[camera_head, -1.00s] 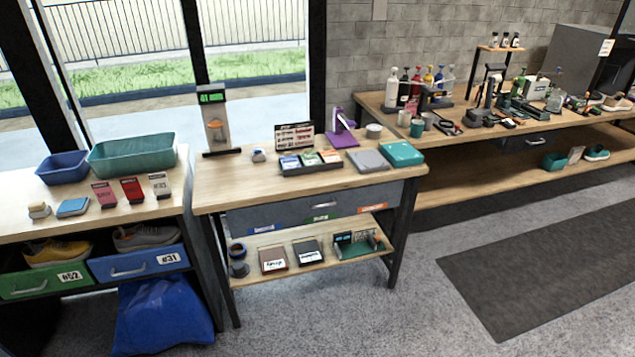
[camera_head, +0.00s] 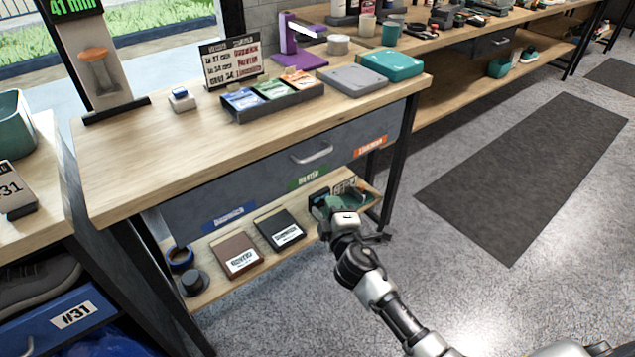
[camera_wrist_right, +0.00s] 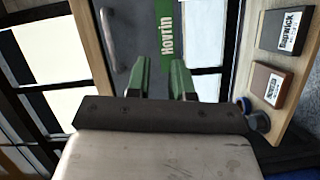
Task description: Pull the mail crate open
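The mail crate, seen as a grey drawer front (camera_head: 250,180) under the wooden table top, has a pale bar handle (camera_head: 311,153) and blue, green and orange labels. It looks shut. In the right wrist view the grey front (camera_wrist_right: 128,22) shows with its handle (camera_wrist_right: 110,36) and the green "Hovrin" label (camera_wrist_right: 167,35). My right gripper (camera_head: 345,212) is in front of the table, below and right of the handle, apart from it. In the right wrist view its two green fingers (camera_wrist_right: 165,80) are parted with nothing between them. My left gripper is out of view.
Below the drawer a shelf (camera_head: 215,287) holds a brown box (camera_head: 238,255), a black box (camera_head: 280,230) and a dark round pot (camera_head: 194,282). The table top carries a packet tray (camera_head: 270,97), a grey case (camera_head: 355,80) and a teal case (camera_head: 391,65). Floor at right is clear.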

